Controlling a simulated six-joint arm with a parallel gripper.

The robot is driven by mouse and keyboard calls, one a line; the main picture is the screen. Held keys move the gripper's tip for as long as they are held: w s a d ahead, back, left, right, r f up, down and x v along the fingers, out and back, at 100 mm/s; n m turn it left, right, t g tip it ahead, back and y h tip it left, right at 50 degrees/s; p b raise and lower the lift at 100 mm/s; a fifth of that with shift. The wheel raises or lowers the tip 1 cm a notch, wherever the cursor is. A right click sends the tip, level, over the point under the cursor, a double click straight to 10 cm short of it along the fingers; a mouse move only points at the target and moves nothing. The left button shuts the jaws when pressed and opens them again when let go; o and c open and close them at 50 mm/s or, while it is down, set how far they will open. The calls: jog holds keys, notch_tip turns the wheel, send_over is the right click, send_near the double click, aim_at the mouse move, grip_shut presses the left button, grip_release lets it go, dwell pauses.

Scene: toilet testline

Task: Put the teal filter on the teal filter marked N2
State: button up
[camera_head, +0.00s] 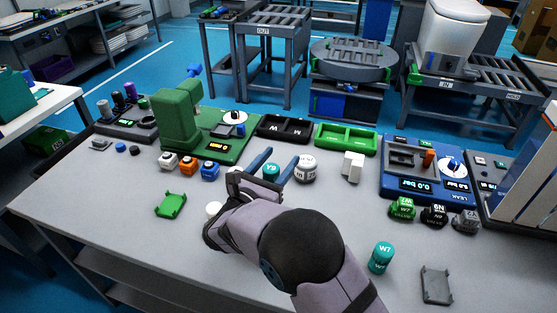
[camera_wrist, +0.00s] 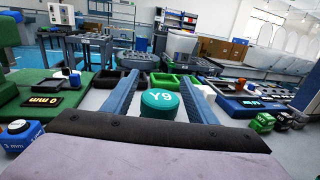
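A teal filter (camera_head: 271,171) marked Y9 stands on the table, between the fingers of my gripper (camera_head: 272,164). In the wrist view the teal filter (camera_wrist: 159,102) sits between the two blue fingers of my gripper (camera_wrist: 160,84), with gaps at its sides. My gripper is open. A second teal filter (camera_head: 381,257) stands at the right front of the table, with W7 on its top and side. I can read no N2 mark on either teal filter.
A white cylinder (camera_head: 306,169) stands close to the right finger. A white block (camera_head: 353,166) and black and green trays (camera_head: 345,138) lie behind. A green machine (camera_head: 190,122) stands left, a blue leak tester (camera_head: 425,170) right. A grey bracket (camera_head: 437,285) lies front right.

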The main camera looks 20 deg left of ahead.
jog(key=shift+r, duration=0.15)
jog(key=b, duration=0.2)
send_near(267, 174)
jog(key=w, duration=0.4)
jog(key=shift+d, duration=0.35)
jog(key=shift+p, duration=0.35)
